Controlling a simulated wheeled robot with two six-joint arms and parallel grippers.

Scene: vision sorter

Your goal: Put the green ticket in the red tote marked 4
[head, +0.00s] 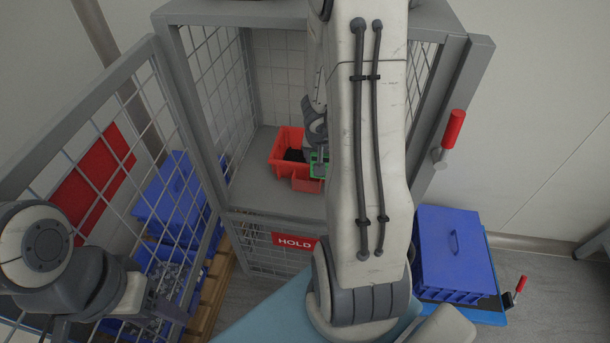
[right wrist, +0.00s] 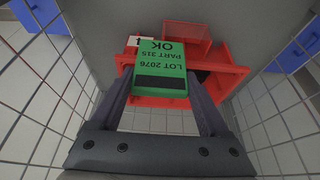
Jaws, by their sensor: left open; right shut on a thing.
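The green ticket (right wrist: 160,72), printed "LOT 2076 PART 315 OK", is gripped between the fingers of my right gripper (right wrist: 160,98). In the head view the green ticket (head: 318,168) shows at the front right of the red tote (head: 284,141), partly behind my right arm. The red tote (right wrist: 222,85) lies beyond the ticket in the right wrist view. A white label (right wrist: 141,41) on it is partly covered, and its mark is hard to read. Whether ticket and tote touch is unclear. My left gripper (head: 95,322) is open and empty at the lower left, far from the tote.
The tote stands on the grey floor of a wire cage (head: 250,185) with a red HOLD sign (head: 294,241). The mesh door (head: 92,130) stands open at left. Blue bins (head: 176,195) are behind it, and a blue box (head: 449,250) is at right.

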